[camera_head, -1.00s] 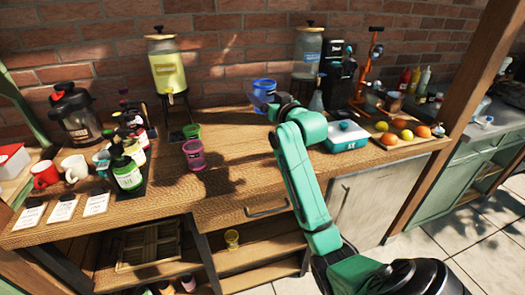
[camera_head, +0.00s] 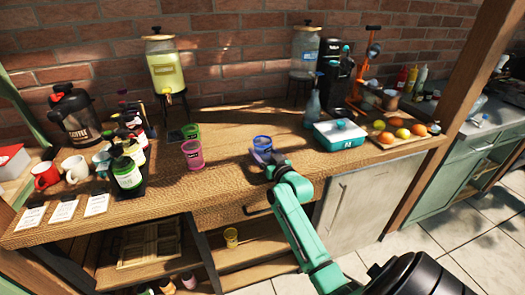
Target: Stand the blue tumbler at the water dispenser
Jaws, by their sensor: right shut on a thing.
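The blue tumbler (camera_head: 262,143) is upright over the middle of the wooden counter, near its front half. My right gripper (camera_head: 266,157) is shut on it from the front; my gripper partly hides its lower part, and I cannot tell whether its base touches the counter. The water dispenser (camera_head: 306,46), a clear tank with a blue label on a dark stand (camera_head: 301,88), stands at the back against the brick wall, to the right of and well behind the tumbler. My left gripper is not in view.
A yellow drink dispenser (camera_head: 166,68) is at back left. The counter's back middle is clear.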

